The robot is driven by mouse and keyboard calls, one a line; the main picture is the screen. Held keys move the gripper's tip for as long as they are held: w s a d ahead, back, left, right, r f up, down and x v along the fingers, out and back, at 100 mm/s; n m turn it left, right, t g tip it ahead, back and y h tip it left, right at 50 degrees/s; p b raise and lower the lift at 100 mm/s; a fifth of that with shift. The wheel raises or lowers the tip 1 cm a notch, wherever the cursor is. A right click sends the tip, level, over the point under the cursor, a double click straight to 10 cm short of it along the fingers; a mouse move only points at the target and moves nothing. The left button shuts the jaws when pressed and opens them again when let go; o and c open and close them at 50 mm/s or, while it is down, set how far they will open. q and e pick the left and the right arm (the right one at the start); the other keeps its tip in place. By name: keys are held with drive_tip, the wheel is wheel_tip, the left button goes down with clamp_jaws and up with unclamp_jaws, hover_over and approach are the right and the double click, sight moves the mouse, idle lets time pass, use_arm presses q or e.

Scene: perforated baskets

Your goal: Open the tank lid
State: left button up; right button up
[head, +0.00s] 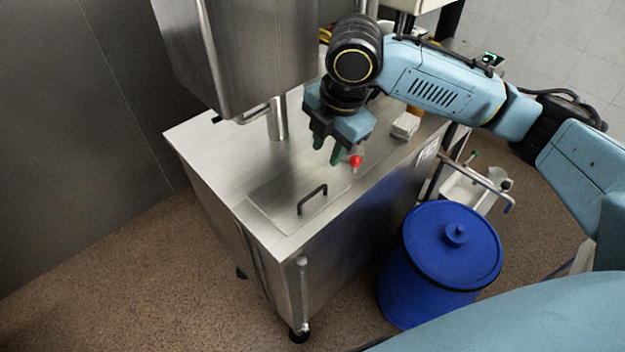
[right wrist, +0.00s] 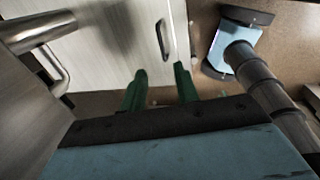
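The tank is a steel cabinet with a flat top (head: 215,165). A square lid (head: 275,205) is set into the top near its front corner and looks closed, flush with the surface. A black bar handle (head: 312,199) stands on the lid; it also shows in the right wrist view (right wrist: 163,38), ahead of the fingers. My right gripper (head: 328,150) hangs above the top, behind the handle and apart from it. Its green fingers (right wrist: 160,74) are spread with nothing between them. My left gripper is not in view.
A red ball-shaped knob (head: 355,161) shows beside the right fingertips. A steel housing (head: 245,50) on a post rises at the back left. A small white block (head: 405,126) lies on the top at the right. A blue lidded barrel (head: 440,260) stands on the floor at right.

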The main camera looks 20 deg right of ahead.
sight(316, 191)
drive_tip(key=f, duration=0.4)
drive_tip(key=w+f, duration=0.1)
drive_tip(key=f, duration=0.3)
drive_tip(key=w+a+f, duration=0.1)
drive_tip(key=f, duration=0.4)
drive_tip(key=shift+w, duration=0.1)
drive_tip(key=shift+c, duration=0.3)
drive_tip(key=shift+r, duration=0.1)
clamp_jaws()
